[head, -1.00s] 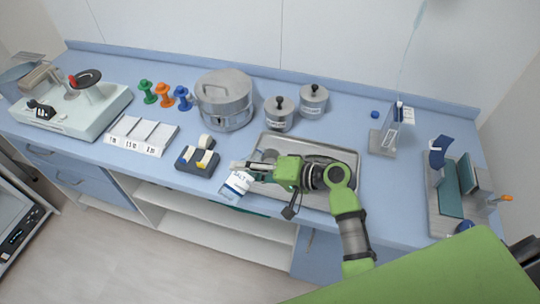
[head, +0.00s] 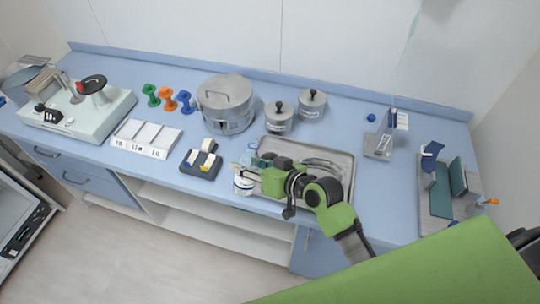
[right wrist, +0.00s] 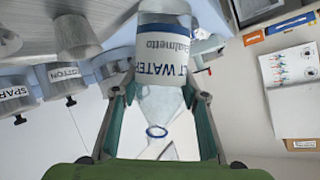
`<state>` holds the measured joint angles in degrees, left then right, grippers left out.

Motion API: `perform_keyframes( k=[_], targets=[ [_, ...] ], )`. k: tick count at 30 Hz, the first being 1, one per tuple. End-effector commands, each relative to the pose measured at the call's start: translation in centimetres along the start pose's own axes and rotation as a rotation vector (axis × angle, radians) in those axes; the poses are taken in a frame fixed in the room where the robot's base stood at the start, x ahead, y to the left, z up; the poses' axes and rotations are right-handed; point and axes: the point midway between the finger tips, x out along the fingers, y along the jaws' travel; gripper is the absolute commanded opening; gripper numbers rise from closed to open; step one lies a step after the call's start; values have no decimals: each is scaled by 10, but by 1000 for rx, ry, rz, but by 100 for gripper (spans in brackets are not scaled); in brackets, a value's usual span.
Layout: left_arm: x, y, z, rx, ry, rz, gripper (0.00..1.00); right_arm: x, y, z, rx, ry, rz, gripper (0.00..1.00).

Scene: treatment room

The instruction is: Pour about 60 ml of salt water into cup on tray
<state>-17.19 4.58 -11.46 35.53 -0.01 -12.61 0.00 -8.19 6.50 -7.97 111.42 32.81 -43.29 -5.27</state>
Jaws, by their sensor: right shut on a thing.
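A clear bottle (head: 243,186) with a white salt water label is in my right gripper (head: 249,172), at the left front edge of the metal tray (head: 347,174). In the head view its label end is below the fingers and a clear part shows above them. The right wrist view shows the bottle (right wrist: 165,65) between both fingers, its open neck with a blue ring toward the picture's bottom. I cannot clearly make out the cup; my right arm covers much of the tray. My left gripper is not in view.
A curved metal dish (head: 322,164) lies in the tray. Two lidded canisters (head: 279,119) and a large steel drum (head: 226,107) stand behind. A tape dispenser (head: 200,164) is left of the bottle.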

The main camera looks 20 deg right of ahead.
Motion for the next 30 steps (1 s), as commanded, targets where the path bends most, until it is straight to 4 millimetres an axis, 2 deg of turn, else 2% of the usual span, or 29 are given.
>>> perform_keyframes(
  k=[1,8,15,30],
  targets=[
    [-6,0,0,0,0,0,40,-2,-3,-2,-38,10,14,13],
    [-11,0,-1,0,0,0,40,-1,-5,1,-203,57,84,13],
    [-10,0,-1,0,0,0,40,1,-3,5,-317,87,134,13],
    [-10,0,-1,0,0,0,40,2,-3,5,-358,99,151,13]
  ],
)
